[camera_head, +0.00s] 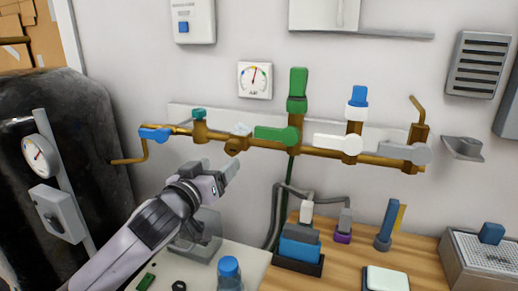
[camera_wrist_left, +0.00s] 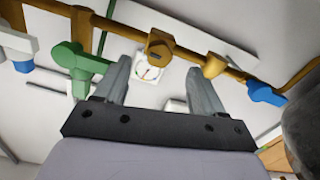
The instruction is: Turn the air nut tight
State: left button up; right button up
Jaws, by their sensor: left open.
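A brass nut (camera_head: 235,147) sits on the brass wall pipe, left of the green lever valve; I take it to be the air nut. In the left wrist view the brass nut (camera_wrist_left: 159,44) shows just beyond the fingertips, between the two fingers' lines. My left gripper (camera_head: 218,168) is open and empty, below and slightly left of the nut, pointing up toward it. I see a gap between fingers and nut, with no contact. My right gripper is not in view.
A green lever valve (camera_head: 278,134) is close on the right, and a teal-topped fitting (camera_head: 199,127) and blue lever (camera_head: 155,134) on the left. A pressure gauge (camera_head: 255,80) hangs above. A clear-bodied bottle with a blue cap (camera_head: 228,268) stands below.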

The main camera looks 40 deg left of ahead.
aim_at(231, 150)
pick_arm(q)
jog(key=shift+r+p+x, duration=0.25)
jog(key=shift+x, duration=1.5)
jog(key=shift+r+p+x, duration=0.2)
jog(key=shift+x, duration=1.6)
jog(key=shift+a, duration=0.15)
jog(key=c, duration=1.1)
